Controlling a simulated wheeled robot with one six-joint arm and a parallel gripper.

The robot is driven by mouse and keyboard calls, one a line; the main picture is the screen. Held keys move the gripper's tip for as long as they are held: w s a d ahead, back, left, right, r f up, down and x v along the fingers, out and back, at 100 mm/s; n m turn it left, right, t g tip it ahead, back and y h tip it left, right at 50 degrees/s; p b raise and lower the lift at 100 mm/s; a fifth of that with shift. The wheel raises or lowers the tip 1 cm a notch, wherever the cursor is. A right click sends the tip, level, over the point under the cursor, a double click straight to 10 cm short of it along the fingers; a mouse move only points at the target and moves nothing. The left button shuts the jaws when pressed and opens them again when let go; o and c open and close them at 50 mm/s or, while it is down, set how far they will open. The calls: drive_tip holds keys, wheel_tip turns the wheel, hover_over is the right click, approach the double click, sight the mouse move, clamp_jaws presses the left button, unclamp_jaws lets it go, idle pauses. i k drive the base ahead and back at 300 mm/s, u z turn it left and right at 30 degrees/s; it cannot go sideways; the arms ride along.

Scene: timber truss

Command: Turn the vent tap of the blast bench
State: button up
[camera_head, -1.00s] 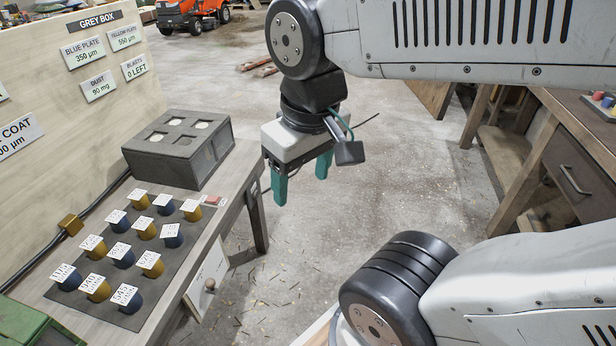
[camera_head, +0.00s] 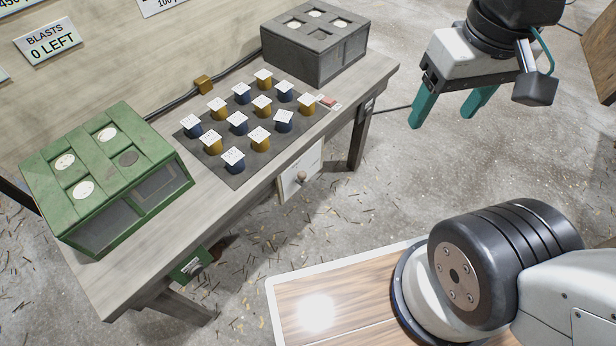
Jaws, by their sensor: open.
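The bench (camera_head: 225,195) has a wooden top and stands against a pale board. I cannot pick out a vent tap for certain. A small green fitting (camera_head: 191,264) with a pale label hangs below the bench's front edge, with a dark red part (camera_head: 217,251) beside it; their details are too small to tell. A white panel with a round knob (camera_head: 301,176) is under the bench further right. My gripper (camera_head: 443,119) has teal fingers spread apart, empty, pointing down over the floor to the right of the bench, clear of it.
A green box (camera_head: 165,190) and a grey box (camera_head: 317,72), each with round ports on top, stand on the bench. Between them several labelled blue and yellow pots sit on a dark mat (camera_head: 235,180). A sign (camera_head: 47,42) reads "BLASTS 0 LEFT".

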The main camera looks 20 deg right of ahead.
sight(302, 175)
drive_tip(key=z, duration=1.55)
drive_tip(key=k, duration=0.6)
drive_tip(key=u, duration=0.45)
